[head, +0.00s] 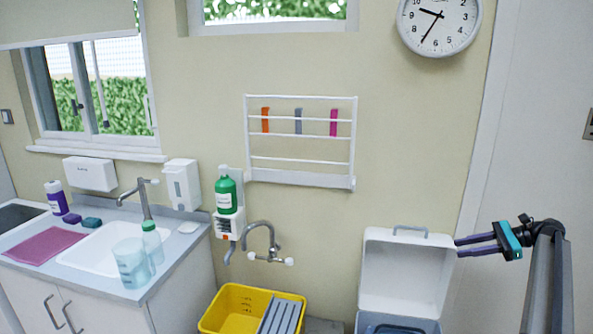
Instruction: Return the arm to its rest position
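My gripper (458,247) is at the right of the head view, at the end of my raised arm. Its two purple fingers point left and stand apart, with nothing seen between them. They show in front of the wall, near the upper right edge of the raised lid of a white box (405,270). I cannot tell whether they touch the lid. My arm rises from the bottom right of the view.
A yellow tub (233,308) with a grey ribbed board (281,316) stands at the bottom middle. A sink counter (175,262) with bottles and a pink cloth (45,245) is at the left. A wall rack (300,180) hangs mid-wall. The wall above the gripper is clear.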

